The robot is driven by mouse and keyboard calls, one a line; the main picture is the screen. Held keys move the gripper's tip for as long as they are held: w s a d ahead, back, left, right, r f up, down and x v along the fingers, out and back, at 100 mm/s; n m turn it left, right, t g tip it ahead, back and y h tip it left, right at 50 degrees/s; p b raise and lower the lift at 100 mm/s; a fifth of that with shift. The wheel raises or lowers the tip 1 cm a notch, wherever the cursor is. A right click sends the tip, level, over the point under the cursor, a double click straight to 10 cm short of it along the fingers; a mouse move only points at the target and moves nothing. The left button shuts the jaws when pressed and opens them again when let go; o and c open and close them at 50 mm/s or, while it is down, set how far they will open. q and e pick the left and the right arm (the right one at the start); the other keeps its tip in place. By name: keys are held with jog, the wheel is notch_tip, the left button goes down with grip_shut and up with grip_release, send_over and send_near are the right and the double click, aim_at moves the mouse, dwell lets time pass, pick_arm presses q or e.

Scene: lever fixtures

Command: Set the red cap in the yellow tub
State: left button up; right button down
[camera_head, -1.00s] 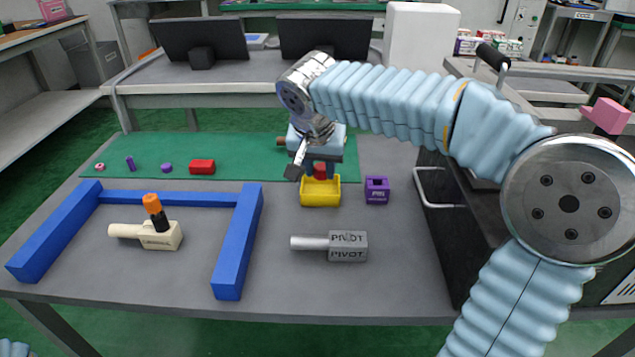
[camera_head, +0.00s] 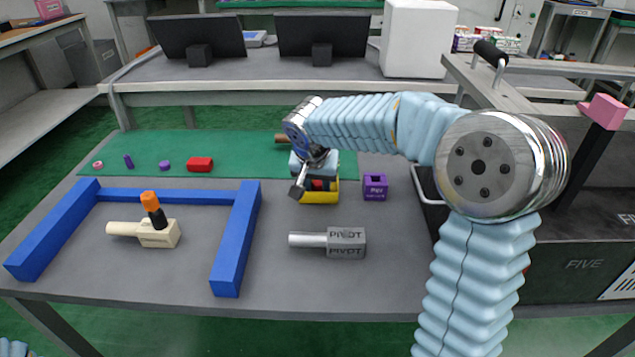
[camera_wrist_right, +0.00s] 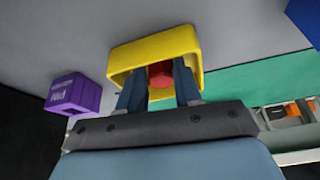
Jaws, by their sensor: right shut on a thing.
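The yellow tub (camera_head: 322,198) stands on the grey table near the front edge of the green mat, and it also shows in the right wrist view (camera_wrist_right: 152,49). The red cap (camera_head: 319,184) is between the fingers of my right gripper (camera_head: 318,185). In the right wrist view my right gripper (camera_wrist_right: 158,84) is shut on the red cap (camera_wrist_right: 160,73), with the fingertips and cap inside the tub's rim. Whether the cap touches the tub floor I cannot tell. My left gripper is not in view.
A purple box (camera_head: 375,187) stands close to the right of the tub. A grey pivot block (camera_head: 346,242) lies in front. A blue frame (camera_head: 237,240) surrounds a cream lever fixture (camera_head: 158,233) at left. A red block (camera_head: 200,164) lies on the green mat (camera_head: 235,152).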

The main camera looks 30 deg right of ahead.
jog(key=shift+f, duration=0.2)
jog(key=c, duration=1.1)
grip_release()
jog(key=shift+r, duration=0.1)
jog(key=shift+o, duration=0.2)
jog(key=shift+r, duration=0.25)
jog(key=v, duration=1.2)
jog(key=shift+p, duration=0.45)
jog(key=shift+f, duration=0.1)
